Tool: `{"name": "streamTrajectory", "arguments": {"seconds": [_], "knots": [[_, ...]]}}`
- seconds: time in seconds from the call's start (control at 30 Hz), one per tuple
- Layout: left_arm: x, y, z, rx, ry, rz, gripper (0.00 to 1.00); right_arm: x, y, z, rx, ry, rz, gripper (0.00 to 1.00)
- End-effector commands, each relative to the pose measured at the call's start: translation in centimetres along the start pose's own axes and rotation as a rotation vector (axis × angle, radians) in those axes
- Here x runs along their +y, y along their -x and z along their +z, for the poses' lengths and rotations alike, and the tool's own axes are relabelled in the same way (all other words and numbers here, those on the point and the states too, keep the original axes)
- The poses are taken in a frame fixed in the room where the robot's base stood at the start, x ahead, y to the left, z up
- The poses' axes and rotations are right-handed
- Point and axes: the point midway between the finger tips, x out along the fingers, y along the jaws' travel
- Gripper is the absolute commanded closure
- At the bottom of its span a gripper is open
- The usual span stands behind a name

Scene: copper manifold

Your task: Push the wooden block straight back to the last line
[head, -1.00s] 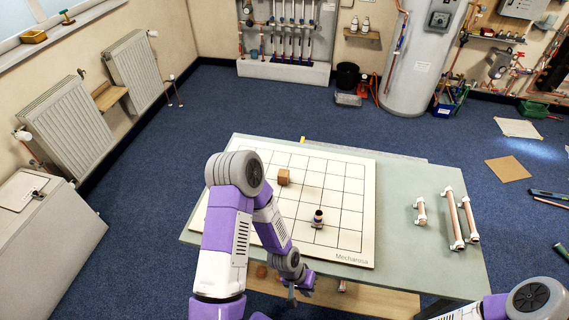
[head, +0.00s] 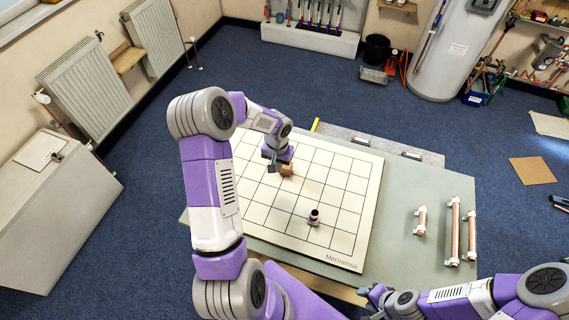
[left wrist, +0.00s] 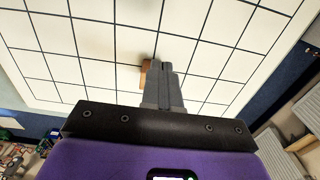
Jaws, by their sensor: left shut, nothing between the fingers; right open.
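The small wooden block (head: 287,169) sits on the white gridded board (head: 361,215), towards its back. My left gripper (head: 272,165) is shut and empty, lowered at the block's left side in the head view. In the left wrist view the shut fingers (left wrist: 160,72) cover part of the block (left wrist: 145,73); I cannot tell whether they touch it. A copper fitting (head: 314,216) stands upright on the board in front of the block. My right gripper (head: 375,297) is open and empty, low at the table's front edge.
Copper pipes with white ends (head: 454,230) lie on the grey-green table (head: 405,265) right of the board. A grey strip with dark handles (head: 400,146) and a yellow piece (head: 315,125) lie along the back edge. The board's squares around the block and fitting are clear.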

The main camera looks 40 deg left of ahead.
Motion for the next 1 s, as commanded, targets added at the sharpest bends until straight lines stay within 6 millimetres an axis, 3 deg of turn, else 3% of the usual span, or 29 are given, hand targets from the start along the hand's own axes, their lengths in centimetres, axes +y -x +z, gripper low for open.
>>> {"name": "streamTrajectory", "arguments": {"seconds": [0.43, 0.7, 1.0], "knots": [[0.2, -9.3, 0.0, -0.003, -0.001, 0.004, 1.00, 0.1, -0.2, 0.0, 0.001, 0.000, 0.000, 0.57], [0.1, -8.9, -3.2, -0.001, 0.000, 0.003, 1.00, -0.1, 0.4, 0.0, 0.001, 0.000, 0.000, 0.57], [0.1, -8.9, -3.9, -0.002, -0.001, 0.003, 1.00, -0.2, 0.4, 0.0, 0.001, 0.000, 0.000, 0.57]]}}
